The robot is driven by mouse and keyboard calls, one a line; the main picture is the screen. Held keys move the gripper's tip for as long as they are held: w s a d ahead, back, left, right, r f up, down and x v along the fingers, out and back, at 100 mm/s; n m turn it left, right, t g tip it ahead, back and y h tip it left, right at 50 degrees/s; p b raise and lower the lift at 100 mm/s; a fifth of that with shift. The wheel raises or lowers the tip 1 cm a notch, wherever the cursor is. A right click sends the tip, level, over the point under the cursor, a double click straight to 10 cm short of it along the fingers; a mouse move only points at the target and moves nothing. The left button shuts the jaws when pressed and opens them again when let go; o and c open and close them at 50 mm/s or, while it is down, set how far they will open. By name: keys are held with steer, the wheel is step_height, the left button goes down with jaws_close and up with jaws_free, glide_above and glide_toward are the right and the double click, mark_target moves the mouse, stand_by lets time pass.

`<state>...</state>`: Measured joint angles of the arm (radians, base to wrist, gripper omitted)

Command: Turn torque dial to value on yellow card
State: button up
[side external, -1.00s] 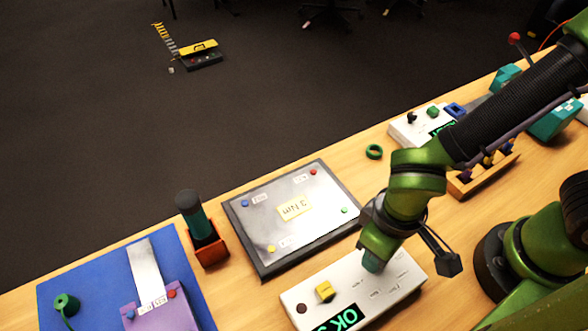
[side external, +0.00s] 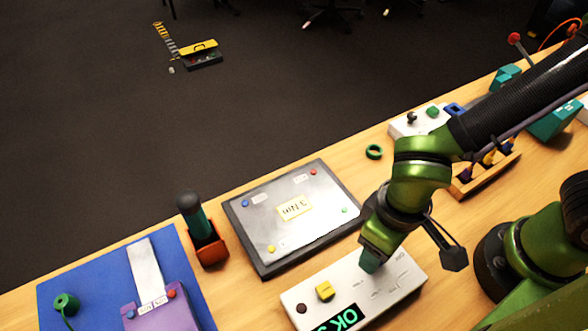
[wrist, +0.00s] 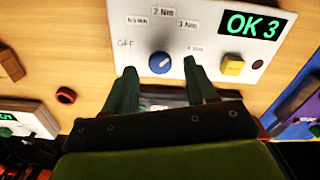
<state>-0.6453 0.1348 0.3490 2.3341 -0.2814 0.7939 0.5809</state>
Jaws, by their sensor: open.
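The yellow card (side external: 294,208) lies on the grey framed board and reads 3 Nm. The white control panel (side external: 300,290) is at the front. Its blue torque dial (wrist: 159,62) shows in the wrist view, with labels OFF, 2 Nm and 3 Nm around it; the dial has a white pointer mark. The panel's display (wrist: 254,25) reads OK 3 in green. My gripper (wrist: 160,67) is open, its two teal fingers on either side of the dial with gaps. In the side view my gripper (side external: 370,262) is low over the panel and hides the dial.
The panel also carries a yellow block-shaped knob (wrist: 232,65) and a dark red button (side external: 302,308). The framed board (side external: 245,243) lies just behind the panel. An orange holder (side external: 207,245) with a dark-handled tool stands to its left.

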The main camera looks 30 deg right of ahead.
step_height(320, 180, up, 15)
stand_by(0.3)
steer(key=shift+r, duration=0.1)
steer(key=w+d+r+m+t+y, duration=0.1)
steer(key=w+d+m+t, duration=0.2)
steer(key=d, duration=0.7)
steer(key=w+d+r+m+t+y, duration=0.1)
steer(key=w+d+m+t, duration=0.3)
steer(key=d, duration=0.6)
steer(key=shift+w+d+r, duration=0.15)
steer(key=shift+w+r, duration=0.2)
steer(key=shift+w, duration=0.05)
